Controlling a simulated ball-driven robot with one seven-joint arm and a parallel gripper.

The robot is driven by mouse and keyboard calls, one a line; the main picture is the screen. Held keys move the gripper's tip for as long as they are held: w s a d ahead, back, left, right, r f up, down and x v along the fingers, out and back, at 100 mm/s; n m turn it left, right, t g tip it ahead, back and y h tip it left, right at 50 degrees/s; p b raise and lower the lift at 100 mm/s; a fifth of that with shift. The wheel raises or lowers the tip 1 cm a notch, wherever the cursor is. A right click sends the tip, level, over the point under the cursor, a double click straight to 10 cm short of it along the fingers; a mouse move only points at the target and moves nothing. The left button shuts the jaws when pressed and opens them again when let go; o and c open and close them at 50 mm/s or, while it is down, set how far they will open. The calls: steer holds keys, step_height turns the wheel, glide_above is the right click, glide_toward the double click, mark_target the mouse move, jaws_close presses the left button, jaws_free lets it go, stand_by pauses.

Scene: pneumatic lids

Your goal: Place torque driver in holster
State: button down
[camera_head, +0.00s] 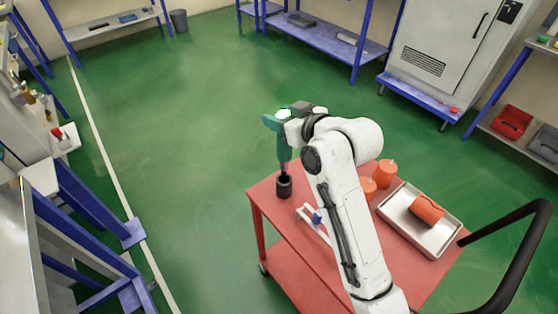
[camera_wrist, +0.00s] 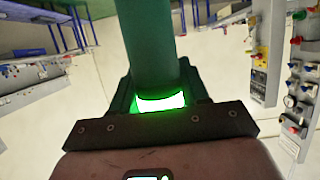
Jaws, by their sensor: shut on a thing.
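The torque driver (camera_head: 281,135) is green and upright, its narrow dark end pointing down. My gripper (camera_head: 290,113) is shut on its upper part, above the left back corner of the red cart (camera_head: 277,214). A small black cylinder (camera_head: 284,187), possibly the holster, is directly under the driver at that corner. The driver's lower end meets or overlaps its top; I cannot tell whether it is inside. In the wrist view the driver's green body (camera_wrist: 152,45) rises from behind my gripper's dark bar (camera_wrist: 160,124), with a glowing green band at its base.
A metal tray (camera_head: 447,240) with an orange cylinder (camera_head: 426,209) lies on the cart's right side. Two orange cylinders (camera_head: 386,173) stand behind my arm. A white bracket with a blue part (camera_head: 316,218) lies between my arm and the black cylinder. Green floor left of the cart is clear.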

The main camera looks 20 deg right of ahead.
mark_target(281, 144)
steer(key=shift+f+p, duration=0.45)
steer(key=shift+f, duration=3.6)
steer(key=shift+f, duration=0.2)
steer(key=c, duration=0.6)
jaws_free()
steer(key=shift+o, duration=0.2)
steer(key=shift+r, duration=0.1)
steer(key=shift+s, duration=0.2)
steer(key=b+v, duration=0.2)
steer(key=v, duration=0.9)
steer(key=shift+s+r, duration=0.25)
steer(key=shift+d, duration=0.15)
